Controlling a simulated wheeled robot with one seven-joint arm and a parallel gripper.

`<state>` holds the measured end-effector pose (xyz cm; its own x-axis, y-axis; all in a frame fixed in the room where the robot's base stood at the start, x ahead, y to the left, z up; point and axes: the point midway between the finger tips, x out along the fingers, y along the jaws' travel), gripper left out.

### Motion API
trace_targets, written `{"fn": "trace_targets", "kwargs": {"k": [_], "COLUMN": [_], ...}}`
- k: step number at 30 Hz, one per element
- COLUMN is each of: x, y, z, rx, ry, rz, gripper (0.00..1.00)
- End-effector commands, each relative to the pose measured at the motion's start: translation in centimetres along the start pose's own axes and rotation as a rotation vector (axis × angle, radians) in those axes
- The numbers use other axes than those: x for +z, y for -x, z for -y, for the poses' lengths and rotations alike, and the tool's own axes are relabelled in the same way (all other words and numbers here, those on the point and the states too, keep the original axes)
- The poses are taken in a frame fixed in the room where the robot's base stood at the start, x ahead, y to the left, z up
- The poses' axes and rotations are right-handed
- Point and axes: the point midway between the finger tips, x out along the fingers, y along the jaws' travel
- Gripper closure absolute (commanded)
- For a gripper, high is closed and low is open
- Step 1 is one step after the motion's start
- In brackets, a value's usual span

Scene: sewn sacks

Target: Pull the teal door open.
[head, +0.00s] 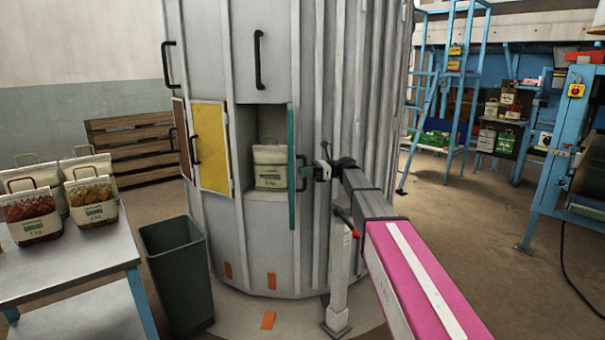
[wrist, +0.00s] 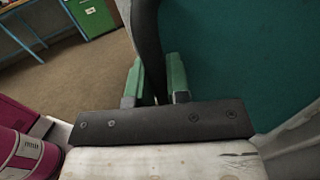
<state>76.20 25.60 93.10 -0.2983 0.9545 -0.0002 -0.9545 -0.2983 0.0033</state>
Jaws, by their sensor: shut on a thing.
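The teal door (head: 291,165) stands open in the head view, seen nearly edge-on, swung out from a compartment of the grey round cabinet (head: 270,262). Its broad teal face (wrist: 245,50) fills the right of the wrist view. My gripper (head: 305,174) is at the door's right side. In the wrist view, the green fingers of my gripper (wrist: 157,82) are shut on the dark door handle (wrist: 147,40), one on each side of it. A white sack (head: 270,168) stands upright inside the open compartment.
A yellow door (head: 211,148) stands left of the compartment. A dark green bin (head: 178,275) and a metal table (head: 75,250) with several sacks are at the left. A grey post (head: 338,285) stands below my arm. Open floor lies at the right.

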Motion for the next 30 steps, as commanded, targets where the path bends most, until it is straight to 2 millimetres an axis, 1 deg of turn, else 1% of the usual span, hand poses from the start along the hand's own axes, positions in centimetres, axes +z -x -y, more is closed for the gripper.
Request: {"fn": "trace_targets", "kwargs": {"k": [5,6,7,8,16,20,23,30], "x": [0.0,0.0,0.0,0.0,0.0,0.0,0.0,0.0], "y": [-0.1,-0.1,-0.1,-0.1,0.0,0.9,2.4,6.9], "z": [-0.1,-0.1,-0.1,-0.1,0.0,0.1,0.1,0.1], "rx": [0.002,0.002,0.002,0.002,0.0,-0.002,-0.002,-0.002], "ry": [-0.002,-0.002,-0.002,-0.001,-0.001,0.0,0.0,-0.001], "rz": [0.0,0.0,0.0,0.0,0.0,0.0,0.0,0.0], "gripper": [1.0,0.74,0.64,0.59,0.59,0.59,0.59,0.59]}}
